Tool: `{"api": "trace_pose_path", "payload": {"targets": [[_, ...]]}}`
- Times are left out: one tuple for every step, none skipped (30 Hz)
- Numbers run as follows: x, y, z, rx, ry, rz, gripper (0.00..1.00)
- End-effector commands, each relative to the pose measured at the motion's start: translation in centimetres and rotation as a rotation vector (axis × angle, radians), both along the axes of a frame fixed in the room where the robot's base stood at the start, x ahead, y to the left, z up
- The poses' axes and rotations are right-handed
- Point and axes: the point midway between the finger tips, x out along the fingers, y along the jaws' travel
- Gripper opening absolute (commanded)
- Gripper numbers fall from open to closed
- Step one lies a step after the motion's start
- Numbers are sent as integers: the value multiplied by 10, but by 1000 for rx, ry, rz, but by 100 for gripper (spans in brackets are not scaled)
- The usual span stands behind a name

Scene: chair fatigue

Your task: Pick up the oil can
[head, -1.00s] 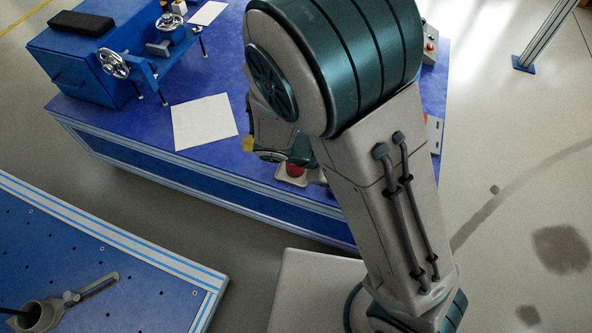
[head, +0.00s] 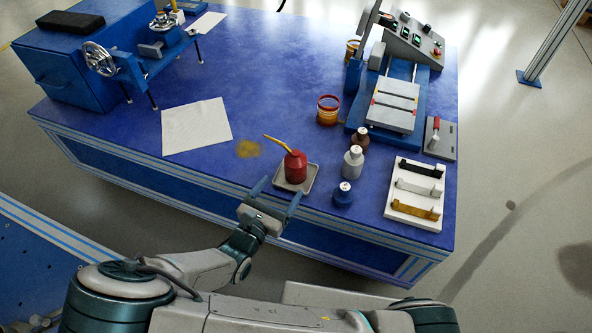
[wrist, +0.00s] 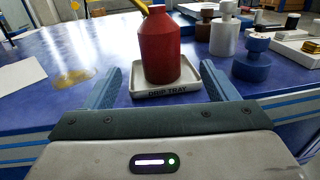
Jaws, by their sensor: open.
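The oil can (head: 295,167) is red with a yellow spout that points up and to the left. It stands upright on a pale drip tray (head: 309,181) near the front edge of the blue table. In the wrist view the oil can (wrist: 166,50) is straight ahead, and the tray (wrist: 142,94) carries the words "DRIP TRAY". My gripper (head: 276,187) is open and empty, just in front of the can. In the wrist view its fingers (wrist: 160,88) are spread to either side, with the can between and beyond their tips.
A white rack (head: 400,213) lies farther right. An oil stain (head: 249,149) and paper (head: 197,126) are to the left.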

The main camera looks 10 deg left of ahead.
Motion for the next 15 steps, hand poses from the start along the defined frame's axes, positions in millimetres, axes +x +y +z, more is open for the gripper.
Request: {"api": "trace_pose_path", "payload": {"targets": [[11,-4,-3,-1,-3,-4,79],[17,-6,-3,-1,-2,-4,79],[24,-9,-3,0,-2,-4,79],[29,-10,-3,0,-1,-3,79],[34,-11,-3,1,-1,-3,79],[40,-13,-3,1,-1,-2,79],[43,-14,-2,1,-1,-2,79],[47,-15,-2,1,0,-2,79],[50,-16,-2,1,1,-2,79],[52,-16,-1,1,1,-1,79],[53,-16,-1,1,1,0,79],[54,-17,-1,1,1,0,79],[56,-17,-1,1,1,-1,79],[59,-18,-1,2,-1,-1,79],[63,-20,-1,2,-1,-2,79]]}}
